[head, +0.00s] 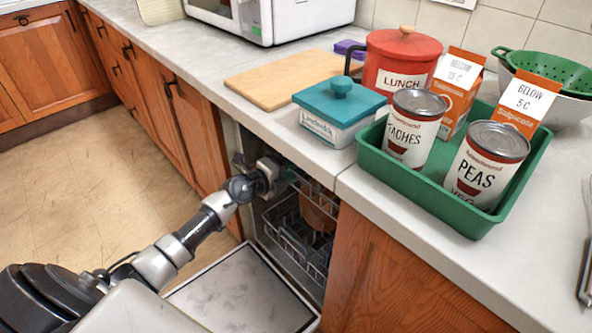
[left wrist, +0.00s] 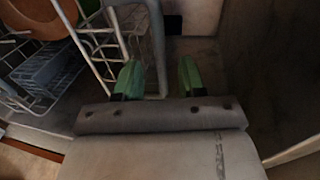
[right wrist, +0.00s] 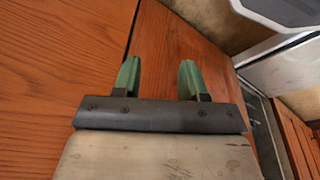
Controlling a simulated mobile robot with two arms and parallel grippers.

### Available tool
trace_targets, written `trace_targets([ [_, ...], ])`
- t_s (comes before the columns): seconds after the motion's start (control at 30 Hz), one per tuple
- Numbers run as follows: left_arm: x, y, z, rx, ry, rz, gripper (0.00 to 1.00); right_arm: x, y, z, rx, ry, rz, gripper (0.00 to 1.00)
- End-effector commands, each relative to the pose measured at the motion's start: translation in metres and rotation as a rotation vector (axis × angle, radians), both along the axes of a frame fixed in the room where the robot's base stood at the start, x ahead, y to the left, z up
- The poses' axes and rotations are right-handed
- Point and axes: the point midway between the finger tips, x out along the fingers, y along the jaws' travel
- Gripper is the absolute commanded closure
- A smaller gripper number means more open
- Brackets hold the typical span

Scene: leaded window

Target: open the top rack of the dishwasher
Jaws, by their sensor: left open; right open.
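The dishwasher is open under the counter, with its door (head: 240,292) folded down flat. The top rack (head: 318,197), of pale wire, is inside the cavity, partly hidden by the counter edge. My left gripper (head: 272,170) is at the left side of the opening, by the rack's front. In the left wrist view its open fingers (left wrist: 160,80) are at the rack wires (left wrist: 98,42); a grey bar shows between them, near the left finger. Contact cannot be told. My right gripper (right wrist: 159,80) is open and empty, facing a wooden cabinet panel (right wrist: 60,80); the head view does not show it.
A lower rack (head: 290,250) and an orange-brown dish (head: 318,212) are inside the dishwasher. On the counter above stand a green tray (head: 440,190) with cans and cartons, a teal-lidded box (head: 338,110), and a red canister (head: 400,65). The floor at left is clear.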

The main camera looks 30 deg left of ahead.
Motion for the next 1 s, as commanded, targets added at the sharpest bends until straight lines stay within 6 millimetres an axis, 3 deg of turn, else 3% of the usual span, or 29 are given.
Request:
trace_targets([
  [0.27,0.021,-0.007,-0.005,-0.002,0.001,0.000,0.60,0.006,0.000,0.026,0.001,-0.015,-0.003,0.57],
  [0.6,0.024,-0.008,-0.005,-0.002,0.001,0.000,0.60,0.007,0.001,0.031,0.001,-0.017,-0.003,0.57],
  [0.9,0.023,-0.008,-0.005,-0.002,0.001,0.000,1.00,0.007,0.001,0.031,0.002,-0.018,-0.003,0.57],
  [1.0,0.023,-0.008,-0.005,-0.002,0.001,0.000,1.00,0.007,0.001,0.031,0.002,-0.018,-0.003,0.57],
])
